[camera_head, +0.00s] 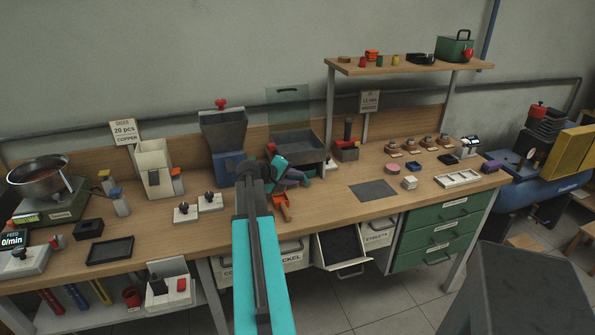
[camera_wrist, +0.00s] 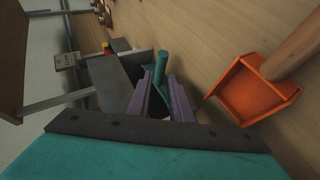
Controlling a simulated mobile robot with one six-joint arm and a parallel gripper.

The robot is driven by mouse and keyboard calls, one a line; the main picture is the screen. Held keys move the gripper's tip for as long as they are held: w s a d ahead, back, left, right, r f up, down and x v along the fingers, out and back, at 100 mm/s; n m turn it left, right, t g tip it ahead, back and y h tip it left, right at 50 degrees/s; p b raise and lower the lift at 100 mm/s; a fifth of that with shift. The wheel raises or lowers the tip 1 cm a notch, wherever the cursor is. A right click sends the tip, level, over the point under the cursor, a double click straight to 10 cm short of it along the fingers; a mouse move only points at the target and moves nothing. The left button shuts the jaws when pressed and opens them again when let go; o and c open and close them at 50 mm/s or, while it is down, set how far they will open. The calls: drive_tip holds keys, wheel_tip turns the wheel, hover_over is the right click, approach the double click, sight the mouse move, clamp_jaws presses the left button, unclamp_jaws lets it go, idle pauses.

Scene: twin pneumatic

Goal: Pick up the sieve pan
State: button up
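A dark grey open pan (camera_head: 297,147) sits towards the back of the bench, under a translucent teal panel; I take it for the sieve pan but cannot be sure. In the wrist view a grey box-like body (camera_wrist: 110,76) is ahead, probably the same pan. A teal cylinder (camera_wrist: 160,66), handle-like, stands beside it, ahead of my fingers. My gripper (camera_head: 298,178) is just in front of the pan, above the bench. Its purple fingers (camera_wrist: 162,92) are apart, with part of the teal piece showing between them; I see no clear contact. My gripper covers part of the pan's near side.
An orange scoop (camera_wrist: 262,92) lies close beside my gripper. A grey hopper (camera_head: 224,130) stands left of the pan, and a metal bowl (camera_head: 40,172) sits on a scale at far left. A dark mat (camera_head: 374,190) lies to the right. A drawer (camera_head: 342,246) stands open below.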

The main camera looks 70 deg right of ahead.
sight(303, 178)
drive_tip(key=shift+p+x, duration=0.6)
drive_tip(key=shift+x, duration=1.5)
drive_tip(key=shift+a, duration=0.1)
drive_tip(key=shift+c, duration=0.4)
clamp_jaws()
